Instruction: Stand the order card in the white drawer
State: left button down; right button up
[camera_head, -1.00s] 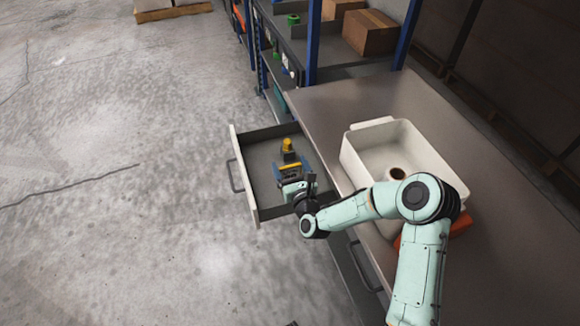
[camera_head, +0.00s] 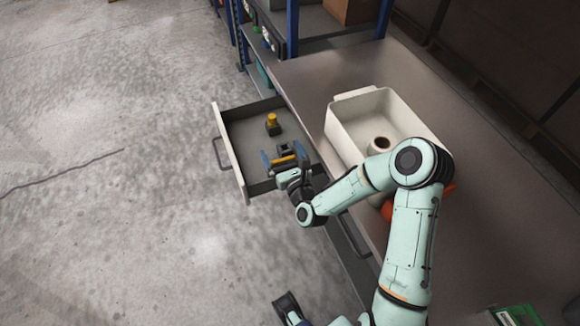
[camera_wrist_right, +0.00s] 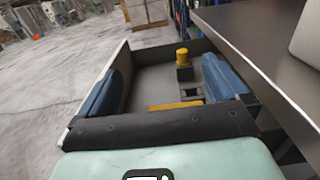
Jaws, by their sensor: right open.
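The white drawer (camera_head: 229,152) stands pulled out from the bench, with a pale front and a grey inside. My right gripper (camera_head: 283,156) is over the drawer's near part, its blue fingers spread apart. A yellow bar (camera_head: 284,161) shows between the fingers, also in the right wrist view (camera_wrist_right: 175,105); I cannot tell if it touches them. A yellow-topped dark object (camera_head: 272,124) stands deeper in the drawer, also in the wrist view (camera_wrist_right: 183,57). I cannot make out an order card. A dark part at the bottom edge may be my left gripper (camera_head: 288,306).
A white bin (camera_head: 343,127) holding a round piece with a brown hole (camera_head: 380,144) stands on the grey bench (camera_head: 310,75). An orange object (camera_head: 387,210) is partly behind my right arm. Shelving with blue posts (camera_head: 292,30) rises beyond.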

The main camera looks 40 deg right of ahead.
jog(key=v, duration=0.7)
jog(key=s+a+f+n+g+y, duration=0.3)
jog(key=a+f+n+g, duration=0.15)
jog(key=f+n, duration=0.4)
jog(key=s+a+f+n+g+y, duration=0.3)
jog(key=a+f+n, duration=0.3)
jog(key=f+n, duration=0.3)
jog(key=s+a+f+n+g, duration=0.3)
jog(key=s+f+n+g, duration=0.2)
jog(key=s+n, duration=0.3)
jog(key=s+a+f+n+g+y, duration=0.1)
jog(key=s+a+f+n+g, duration=0.2)
jog(key=s+f+n+g, duration=0.2)
jog(key=s+f+n, duration=0.2)
jog(key=s+n, duration=0.2)
jog(key=s, duration=0.2)
jog(key=shift+s+g+y, duration=0.3)
jog(key=shift+g, duration=0.05)
